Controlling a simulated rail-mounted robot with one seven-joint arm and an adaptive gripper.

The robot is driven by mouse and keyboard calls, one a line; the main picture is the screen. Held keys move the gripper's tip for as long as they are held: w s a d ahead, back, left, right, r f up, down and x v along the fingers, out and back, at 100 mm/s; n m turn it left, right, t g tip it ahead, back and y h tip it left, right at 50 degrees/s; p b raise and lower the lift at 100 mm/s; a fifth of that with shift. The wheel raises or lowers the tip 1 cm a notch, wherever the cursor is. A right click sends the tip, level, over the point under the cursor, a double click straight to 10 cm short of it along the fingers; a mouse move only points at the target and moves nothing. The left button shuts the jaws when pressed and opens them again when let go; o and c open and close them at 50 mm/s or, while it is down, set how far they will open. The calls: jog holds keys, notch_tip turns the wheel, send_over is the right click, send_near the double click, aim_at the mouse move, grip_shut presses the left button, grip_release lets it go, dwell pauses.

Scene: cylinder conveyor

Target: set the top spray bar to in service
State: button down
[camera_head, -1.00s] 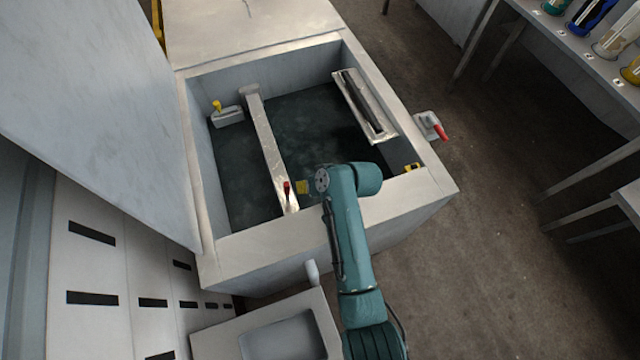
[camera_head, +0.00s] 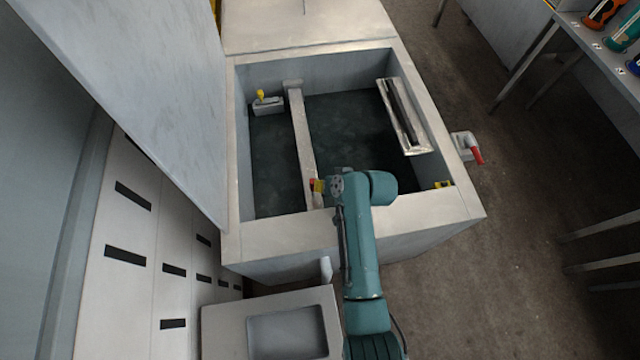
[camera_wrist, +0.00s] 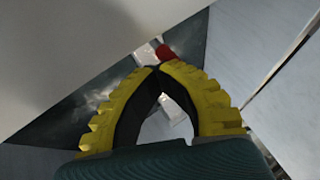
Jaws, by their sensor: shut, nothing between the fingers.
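A pale bar (camera_head: 302,130) runs from the back to the near side inside the open tank (camera_head: 352,225). A small red handle (camera_head: 311,183) sits at the bar's near end; it also shows in the wrist view (camera_wrist: 165,52), just past my fingertips. I cannot tell whether this bar is the top spray bar. My gripper (camera_wrist: 157,68) is shut and empty, its yellow fingers meeting close to the red handle. Touching or apart, I cannot tell. In the head view a bit of my gripper (camera_head: 319,186) shows beside the handle; my arm hides the rest.
A yellow-handled lever (camera_head: 262,98) is at the tank's back left, and another yellow part (camera_head: 443,184) at the near right. A red lever (camera_head: 475,153) is outside the right wall. A slotted tray (camera_head: 404,118) lies inside. A raised panel (camera_head: 150,90) stands at left.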

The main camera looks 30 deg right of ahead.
jog(key=shift+a, duration=0.15)
jog(key=s+d+r+p, duration=0.2)
jog(key=s+d+r, duration=0.3)
jog(key=s+r, duration=0.2)
jog(key=shift+s+d+r, duration=0.25)
jog(key=shift+r, duration=0.35)
